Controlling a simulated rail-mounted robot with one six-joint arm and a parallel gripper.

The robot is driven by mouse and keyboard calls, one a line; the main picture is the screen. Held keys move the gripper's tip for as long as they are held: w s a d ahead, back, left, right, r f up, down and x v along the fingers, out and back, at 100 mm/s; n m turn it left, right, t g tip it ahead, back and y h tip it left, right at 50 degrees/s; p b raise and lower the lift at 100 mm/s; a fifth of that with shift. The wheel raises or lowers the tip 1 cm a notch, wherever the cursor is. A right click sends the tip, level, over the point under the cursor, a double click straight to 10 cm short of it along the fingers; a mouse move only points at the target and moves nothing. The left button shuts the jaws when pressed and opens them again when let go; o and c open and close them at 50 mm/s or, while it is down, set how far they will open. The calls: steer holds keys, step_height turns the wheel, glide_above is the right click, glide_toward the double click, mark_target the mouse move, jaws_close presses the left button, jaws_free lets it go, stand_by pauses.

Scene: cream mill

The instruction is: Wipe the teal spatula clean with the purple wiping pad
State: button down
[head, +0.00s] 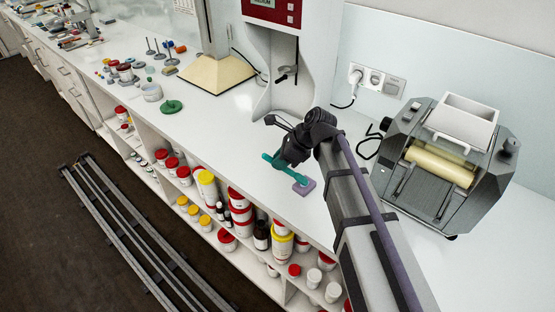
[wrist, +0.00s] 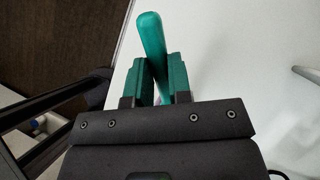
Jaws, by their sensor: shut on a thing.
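My gripper (head: 281,166) is over the white counter, shut on the teal spatula (head: 296,177). In the wrist view, the spatula's rounded handle end (wrist: 150,35) sticks out past the two teal fingers (wrist: 158,72), which close on it from both sides. The purple wiping pad (head: 305,188) lies on the counter near its front edge. In the head view the spatula's lower end is right at the pad; I cannot tell whether they touch. In the wrist view the spatula's other end is hidden behind my gripper, with only a trace of purple between the fingers.
A grey three-roll mill (head: 440,165) stands to the right, and a white dispenser (head: 290,65) with a red panel is behind. A green lid-like piece (head: 172,106) and a white bowl (head: 151,92) sit to the left. Shelves of jars lie below the counter edge.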

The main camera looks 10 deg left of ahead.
steer(key=shift+a, duration=0.1)
steer(key=shift+a, duration=0.75)
steer(key=shift+d, duration=0.85)
step_height(320, 180, up, 6)
steer(key=p, duration=0.6)
steer(key=shift+r, duration=0.1)
